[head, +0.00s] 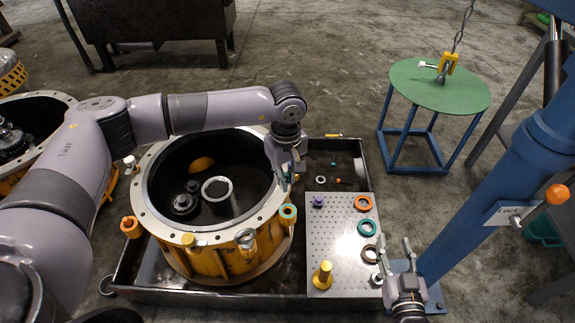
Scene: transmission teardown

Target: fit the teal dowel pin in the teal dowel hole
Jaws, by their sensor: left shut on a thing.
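My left gripper (291,174) hangs over the right side of the housing rim, with its fingers pointing down. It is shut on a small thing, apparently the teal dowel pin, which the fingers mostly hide. The teal dowel hole (287,212) appears as a teal-ringed opening on an orange lug at the housing's right front. The gripper's fingertips are just above and behind it in the picture, and I cannot tell the exact gap. My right gripper (395,250) is open and empty by the right edge of the perforated plate, fingers apart.
The open housing (160,235) with gears inside stands in a dark tray (215,298). The perforated plate (335,235) carries orange, teal and dark rings, a purple part and a yellow peg (322,275). A blue post (500,185) and a green round table (440,95) stand to the right.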

